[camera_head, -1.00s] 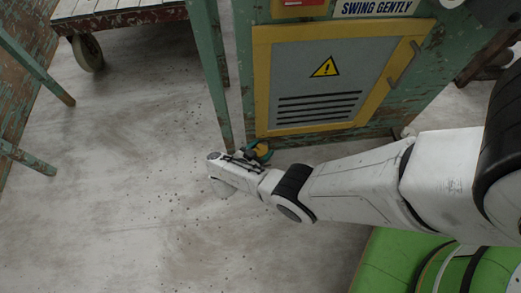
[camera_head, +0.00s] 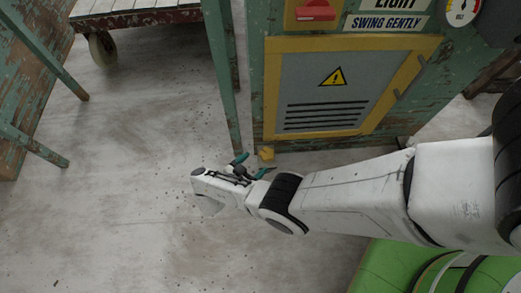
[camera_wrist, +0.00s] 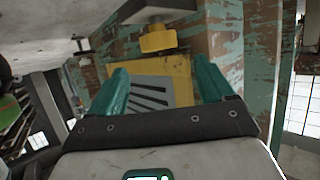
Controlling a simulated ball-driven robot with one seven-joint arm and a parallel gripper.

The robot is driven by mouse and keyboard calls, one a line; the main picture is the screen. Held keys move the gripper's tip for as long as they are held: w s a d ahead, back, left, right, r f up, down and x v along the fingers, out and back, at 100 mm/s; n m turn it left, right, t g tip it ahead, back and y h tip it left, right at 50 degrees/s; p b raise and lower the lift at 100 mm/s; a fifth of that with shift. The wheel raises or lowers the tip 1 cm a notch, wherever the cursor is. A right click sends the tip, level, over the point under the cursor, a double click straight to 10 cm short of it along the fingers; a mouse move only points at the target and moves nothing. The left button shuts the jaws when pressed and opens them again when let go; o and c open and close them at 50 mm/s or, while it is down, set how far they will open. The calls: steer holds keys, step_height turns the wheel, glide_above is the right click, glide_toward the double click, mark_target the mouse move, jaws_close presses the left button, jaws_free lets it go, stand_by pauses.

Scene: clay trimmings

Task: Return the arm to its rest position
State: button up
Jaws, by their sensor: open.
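My arm reaches in from the right in the head view, stretched low across the picture. My gripper (camera_head: 252,166) is at its far end with its teal fingers apart. In the wrist view my gripper (camera_wrist: 160,88) shows the same two fingers spread, with nothing between them. A small yellow block-like piece (camera_head: 266,153) shows just beyond the fingers in the head view. In the wrist view a yellow piece (camera_wrist: 158,38) is ahead of the fingers, beneath a grey bracket-like part. I cannot tell what supports it.
A green cabinet with a yellow-framed vented panel (camera_head: 328,92) stands close behind my gripper. A green table leg (camera_head: 228,90) is just left of it. A wheeled cart (camera_head: 140,15) is at the upper left. Bare speckled floor (camera_head: 120,200) lies left. A green round-edged thing (camera_head: 385,268) is lower right.

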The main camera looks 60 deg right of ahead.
steer(key=shift+v, duration=0.95)
